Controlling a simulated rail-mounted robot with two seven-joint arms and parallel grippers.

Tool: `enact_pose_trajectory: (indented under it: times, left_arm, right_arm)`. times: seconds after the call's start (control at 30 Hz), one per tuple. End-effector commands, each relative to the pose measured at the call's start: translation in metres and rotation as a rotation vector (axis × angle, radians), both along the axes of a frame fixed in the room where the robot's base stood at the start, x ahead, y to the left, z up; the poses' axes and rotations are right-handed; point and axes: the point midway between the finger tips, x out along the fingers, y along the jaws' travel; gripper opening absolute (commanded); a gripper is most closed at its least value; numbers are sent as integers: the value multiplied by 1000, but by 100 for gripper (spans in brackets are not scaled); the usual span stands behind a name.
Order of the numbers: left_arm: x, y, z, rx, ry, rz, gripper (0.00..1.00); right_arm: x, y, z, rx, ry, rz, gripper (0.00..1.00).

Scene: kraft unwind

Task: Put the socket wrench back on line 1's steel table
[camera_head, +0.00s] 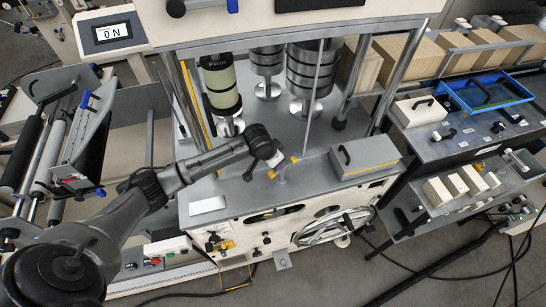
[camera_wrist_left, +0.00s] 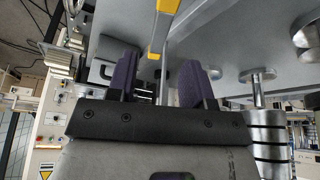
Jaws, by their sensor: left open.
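The socket wrench (camera_wrist_left: 160,28) shows as a yellow grip and a thin steel shaft in the left wrist view. In the head view its yellow ends (camera_head: 294,159) show beside my left gripper (camera_head: 276,160), above the front part of the grey steel tabletop (camera_head: 240,196). My left gripper also shows in the left wrist view (camera_wrist_left: 158,84); its purple-padded fingers are open, and the shaft appears between them with gaps on both sides. I cannot tell whether the wrench touches the tabletop. My right gripper is not in view.
A lidded grey box (camera_head: 365,158) with a black handle stands right of the gripper. A handwheel (camera_head: 335,226) is below the front edge. A blue tray (camera_head: 487,92) is at right.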

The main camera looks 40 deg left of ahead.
Motion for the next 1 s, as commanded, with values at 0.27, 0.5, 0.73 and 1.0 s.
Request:
enact_pose_trajectory:
  times: [0.27, 0.5, 0.73, 1.0]
  left_arm:
    - [-9, 2, 22, 1, 0, 1, 47]
    - [-19, -12, 14, -2, 7, -22, 47]
    - [-100, -92, -36, -16, 29, -148, 47]
    - [-226, -151, -47, -17, 31, -152, 47]
  right_arm:
    - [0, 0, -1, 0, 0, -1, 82]
    - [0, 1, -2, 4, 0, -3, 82]
    - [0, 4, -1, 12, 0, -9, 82]
    - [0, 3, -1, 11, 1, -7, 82]
